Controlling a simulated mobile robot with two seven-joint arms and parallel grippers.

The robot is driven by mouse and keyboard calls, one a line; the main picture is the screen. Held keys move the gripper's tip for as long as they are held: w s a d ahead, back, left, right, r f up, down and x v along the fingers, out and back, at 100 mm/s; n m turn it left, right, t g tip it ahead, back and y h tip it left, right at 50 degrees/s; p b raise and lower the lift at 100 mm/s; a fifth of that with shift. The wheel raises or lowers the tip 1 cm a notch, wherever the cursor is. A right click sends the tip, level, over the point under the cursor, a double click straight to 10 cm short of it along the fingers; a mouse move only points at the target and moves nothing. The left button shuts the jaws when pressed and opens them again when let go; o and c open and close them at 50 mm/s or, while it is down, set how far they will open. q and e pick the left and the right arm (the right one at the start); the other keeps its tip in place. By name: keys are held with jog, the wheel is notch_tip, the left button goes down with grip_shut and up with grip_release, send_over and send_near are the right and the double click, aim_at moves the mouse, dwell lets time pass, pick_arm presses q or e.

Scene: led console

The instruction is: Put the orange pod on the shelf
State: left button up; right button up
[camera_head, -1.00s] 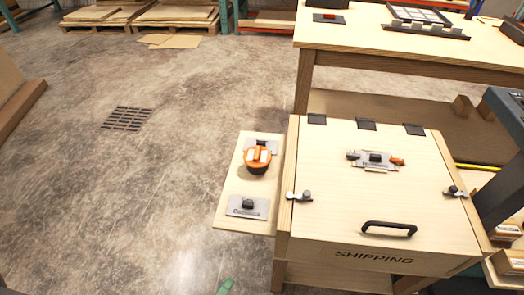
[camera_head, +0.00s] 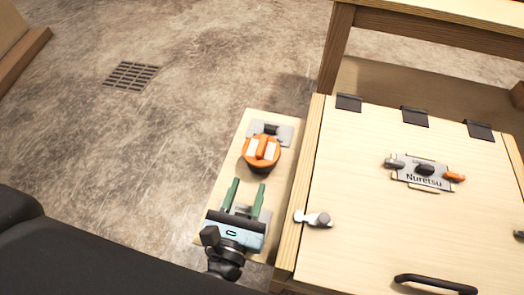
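The orange pod (camera_head: 261,152) is round, with white patches on top and a dark base. It sits on the far part of a narrow wooden side shelf (camera_head: 221,184), over a grey plate (camera_head: 284,131). My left gripper (camera_head: 246,186) is over the near part of this shelf, its two green fingers apart and pointing toward the pod. It is empty, and a gap shows between its fingertips and the pod. The gripper covers most of a second grey plate on the shelf. My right gripper is not in view.
The wooden box (camera_head: 363,190) stands right of the side shelf. Its lid has dark hinges, a silver latch (camera_head: 313,218), a black handle (camera_head: 437,284) and a grey plate with an orange-ended knob piece (camera_head: 424,172). A wooden table (camera_head: 440,18) stands behind. The floor at left is open, with a drain grate (camera_head: 131,74).

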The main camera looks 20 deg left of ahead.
aim_at(258, 156)
pick_arm(q)
jog(key=shift+w+a+p, duration=0.1)
jog(key=shift+w+p, duration=0.4)
jog(key=shift+w, duration=4.9)
grip_shut()
